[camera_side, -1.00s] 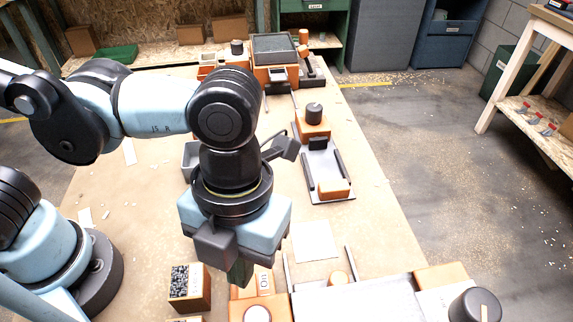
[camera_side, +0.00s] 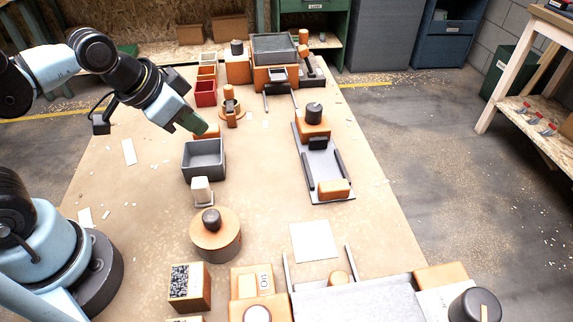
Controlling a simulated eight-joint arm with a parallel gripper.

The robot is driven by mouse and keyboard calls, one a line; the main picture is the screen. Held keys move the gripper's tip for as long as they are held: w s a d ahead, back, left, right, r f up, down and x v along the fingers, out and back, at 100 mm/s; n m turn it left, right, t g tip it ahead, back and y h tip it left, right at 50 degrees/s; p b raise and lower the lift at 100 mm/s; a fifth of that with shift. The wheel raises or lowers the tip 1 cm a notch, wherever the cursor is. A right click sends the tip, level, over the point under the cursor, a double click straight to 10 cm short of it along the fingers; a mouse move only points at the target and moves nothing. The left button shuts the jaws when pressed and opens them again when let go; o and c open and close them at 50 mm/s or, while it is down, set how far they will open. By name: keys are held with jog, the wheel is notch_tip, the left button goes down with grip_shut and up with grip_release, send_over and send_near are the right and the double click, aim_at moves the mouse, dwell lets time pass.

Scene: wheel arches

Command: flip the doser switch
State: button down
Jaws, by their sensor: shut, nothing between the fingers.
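My gripper (camera_side: 199,127) is shut and empty, in the upper left part of the bench, just beyond and above the grey square bin (camera_side: 204,161). A small orange part shows right at its fingertips; I cannot tell whether they touch. An orange block (camera_side: 240,284) with a white label reading like "IO" and a round white disc (camera_side: 257,314) stands at the front edge of the picture, far from my gripper. No part is clearly marked as the doser, and the position of any switch is too small to read.
A railed device (camera_side: 322,165) is at right, a machine with a grey tray (camera_side: 274,46) at the back.

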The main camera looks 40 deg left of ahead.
jog(key=a+n, duration=0.3)
jog(key=shift+t+y, duration=0.4)
notch_tip(320, 180, up, 6)
jog(key=m+g+h, duration=0.2)
jog(key=m+g, duration=0.7)
send_over(248, 292)
jog(key=w+a, duration=0.2)
jog(key=shift+f, duration=0.15)
jog(key=x, duration=1.4)
jog(key=shift+w+a, duration=0.1)
jog(key=shift+a, duration=0.1)
jog(key=shift+f, duration=0.1)
